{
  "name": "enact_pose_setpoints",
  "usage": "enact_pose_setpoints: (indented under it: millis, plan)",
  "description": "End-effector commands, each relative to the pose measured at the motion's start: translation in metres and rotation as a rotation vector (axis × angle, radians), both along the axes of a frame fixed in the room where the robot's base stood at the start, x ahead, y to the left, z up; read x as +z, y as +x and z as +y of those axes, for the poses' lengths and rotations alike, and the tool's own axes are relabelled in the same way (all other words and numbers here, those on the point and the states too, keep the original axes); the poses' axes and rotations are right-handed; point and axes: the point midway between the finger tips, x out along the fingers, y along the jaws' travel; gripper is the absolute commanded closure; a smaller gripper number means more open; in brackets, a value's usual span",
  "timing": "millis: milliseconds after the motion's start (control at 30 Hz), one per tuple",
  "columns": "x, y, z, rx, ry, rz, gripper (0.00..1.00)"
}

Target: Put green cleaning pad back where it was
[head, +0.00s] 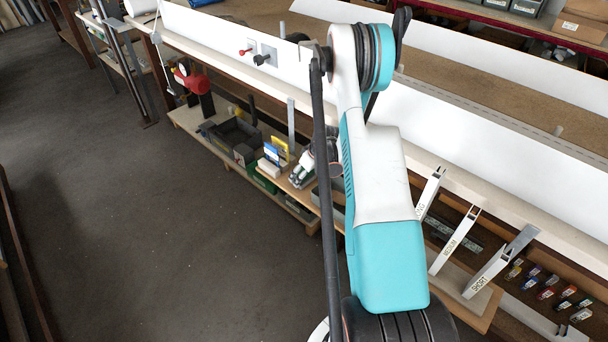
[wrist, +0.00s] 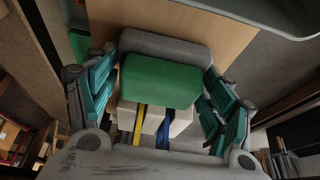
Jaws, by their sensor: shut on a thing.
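The green cleaning pad (wrist: 160,82) is a rounded block in the middle of the wrist view, between the teal fingers of my gripper (wrist: 163,80). My gripper is shut on it. A grey pad (wrist: 166,46) lies directly behind the green one; I cannot tell whether they touch. A pale block (wrist: 180,122) with a yellow strip (wrist: 139,127) and a blue strip (wrist: 163,130) sits below them in the picture. In the head view my gripper (head: 302,173) is small and partly covered by my arm, and the pad cannot be made out there.
A wooden board (wrist: 215,35) lies under the pads. In the head view, a dark crate (head: 235,138) and yellow and blue pieces (head: 277,150) stand on the low shelf left of my gripper. The long white bench panel (head: 215,38) runs above. The floor (head: 120,220) at left is clear.

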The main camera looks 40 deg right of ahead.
Motion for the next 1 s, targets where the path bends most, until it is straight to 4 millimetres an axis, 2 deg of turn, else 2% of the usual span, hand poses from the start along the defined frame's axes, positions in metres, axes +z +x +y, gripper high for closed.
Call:
enact_pose_setpoints:
  millis: [133,167,233,267,733,867,1000]
  plan:
    - [-0.002,0.0,0.0,0.0,0.0,0.0,0.45]
    - [-0.003,0.0,0.0,0.0,0.0,0.0,0.23]
    - [-0.002,0.0,0.0,0.0,0.0,0.0,0.07]
    - [-0.002,0.0,0.0,0.0,0.0,0.0,0.05]
    - [0.002,0.0,0.0,0.0,0.0,0.0,0.05]
    - [0.019,-0.006,-0.001,0.0,0.0,0.0,0.05]
    - [0.046,-0.018,-0.002,-0.001,0.0,0.0,0.05]
